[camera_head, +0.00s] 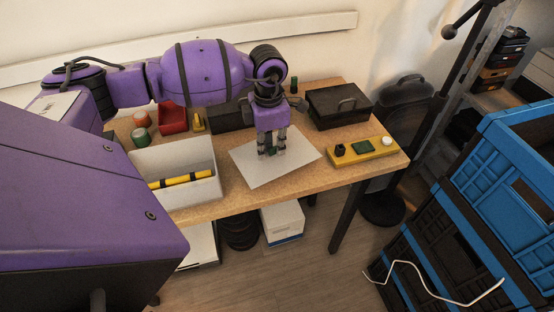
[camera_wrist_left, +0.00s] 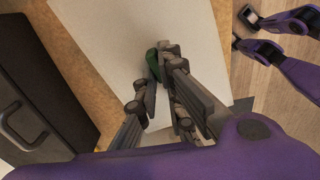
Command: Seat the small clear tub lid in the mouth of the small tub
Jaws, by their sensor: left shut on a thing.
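My left gripper (camera_head: 271,150) points down over the white sheet (camera_head: 245,165) on the table. It is shut on a small dark green thing, and its fingers hide most of it. In the left wrist view the gripper (camera_wrist_left: 160,75) shows with the green thing (camera_wrist_left: 153,65) at its fingertips. I cannot tell whether this is the tub or part of it, or whether it touches the sheet. I cannot make out a clear lid.
A yellow tray (camera_head: 338,158) at the right holds a black piece (camera_head: 340,149), a green piece (camera_head: 363,147) and a white round piece (camera_head: 387,141). A dark case (camera_head: 338,107) stands behind. A white bin (camera_head: 208,190) with a yellow-black rod (camera_head: 182,180) stands left of the sheet.

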